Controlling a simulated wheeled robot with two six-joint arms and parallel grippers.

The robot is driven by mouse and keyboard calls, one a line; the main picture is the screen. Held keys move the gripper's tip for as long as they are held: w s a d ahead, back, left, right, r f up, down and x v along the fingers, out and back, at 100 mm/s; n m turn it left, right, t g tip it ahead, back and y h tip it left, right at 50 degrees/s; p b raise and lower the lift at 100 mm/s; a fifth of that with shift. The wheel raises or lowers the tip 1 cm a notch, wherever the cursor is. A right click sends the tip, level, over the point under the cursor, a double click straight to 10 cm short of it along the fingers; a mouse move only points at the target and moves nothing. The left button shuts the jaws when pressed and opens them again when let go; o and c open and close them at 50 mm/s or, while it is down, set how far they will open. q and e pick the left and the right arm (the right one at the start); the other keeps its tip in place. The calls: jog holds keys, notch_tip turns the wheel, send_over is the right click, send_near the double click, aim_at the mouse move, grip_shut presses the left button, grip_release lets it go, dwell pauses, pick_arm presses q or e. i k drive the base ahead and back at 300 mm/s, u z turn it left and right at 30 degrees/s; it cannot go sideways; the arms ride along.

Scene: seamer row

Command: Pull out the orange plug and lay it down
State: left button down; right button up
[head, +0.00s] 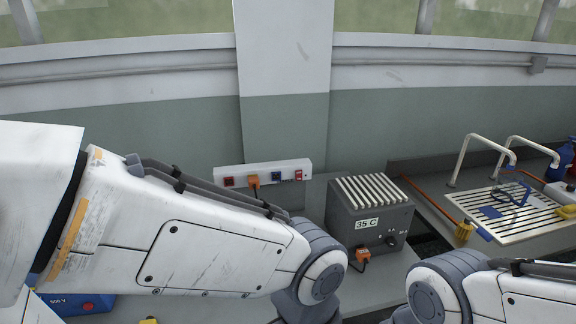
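One orange plug (253,180) sits in the white socket strip (266,168) on the back wall. A second orange plug (362,254) is at the lower front of the grey box (367,215) marked "35 C". I cannot tell from this view which one the task means. My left arm crosses the foreground from the left, hiding the bench in front of the strip. My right arm comes in at the lower right. Both grippers are outside the frame or hidden.
A white slatted rack (516,214) stands on the right bench, with a yellow brush (464,231) beside it and blue items on it. A blue box (80,304) marked "500 V" is at the lower left. Bare grey bench shows around the grey box.

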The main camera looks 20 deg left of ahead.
aim_at(254, 182)
jog(key=z, duration=1.6)
jog(key=i, duration=1.45)
jog(key=u, duration=2.65)
